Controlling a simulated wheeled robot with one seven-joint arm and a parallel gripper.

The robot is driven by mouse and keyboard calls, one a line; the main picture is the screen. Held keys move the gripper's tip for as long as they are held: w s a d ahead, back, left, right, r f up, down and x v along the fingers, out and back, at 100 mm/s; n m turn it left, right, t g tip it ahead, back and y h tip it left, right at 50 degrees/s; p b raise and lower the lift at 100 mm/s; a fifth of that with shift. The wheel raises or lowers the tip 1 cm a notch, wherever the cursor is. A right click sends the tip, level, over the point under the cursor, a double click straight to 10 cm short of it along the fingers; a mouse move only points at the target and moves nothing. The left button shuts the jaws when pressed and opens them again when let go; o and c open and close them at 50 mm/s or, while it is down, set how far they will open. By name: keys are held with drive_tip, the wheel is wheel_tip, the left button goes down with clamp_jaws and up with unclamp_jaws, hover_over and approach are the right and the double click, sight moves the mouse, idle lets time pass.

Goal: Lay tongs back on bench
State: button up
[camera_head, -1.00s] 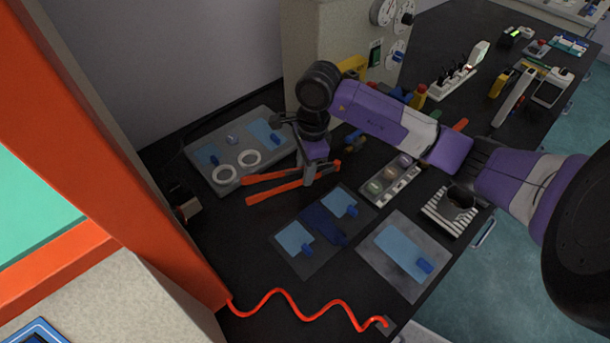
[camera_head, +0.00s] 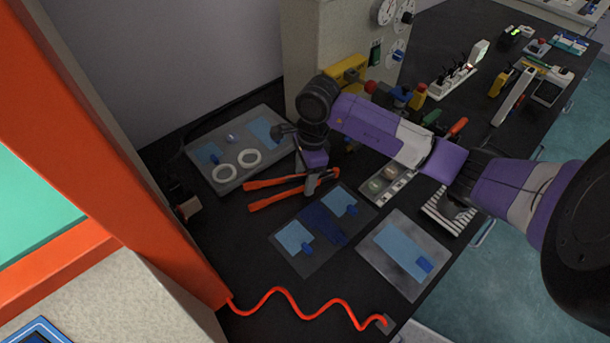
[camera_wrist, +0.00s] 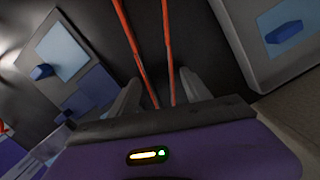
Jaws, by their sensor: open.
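The tongs (camera_head: 278,196) have two long orange handles and are at the black bench (camera_head: 240,222), between the grey plate with rings and the dark mat with blue sheets. Their handles point left in the head view. My gripper (camera_head: 322,178) is low over the bench at the right end of the visible handles. In the wrist view the tongs' two orange bars (camera_wrist: 136,50) run between my gripper's spread fingers (camera_wrist: 158,92). The fingers stand apart from the bars. The tongs' far end is hidden by my gripper.
A grey plate (camera_head: 227,180) with two white rings lies left of the tongs. A dark mat (camera_head: 290,262) with blue sheets and a grey plate (camera_head: 380,272) lie in front. A tray of samples (camera_head: 372,199) is on the right. A coiled orange cable (camera_head: 290,300) runs along the front.

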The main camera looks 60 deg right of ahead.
wheel_tip(320, 180, up, 12)
drive_tip(key=d+b, duration=0.1)
drive_tip(key=shift+s+b, duration=0.35)
drive_tip(key=shift+s, duration=0.1)
idle(0.5)
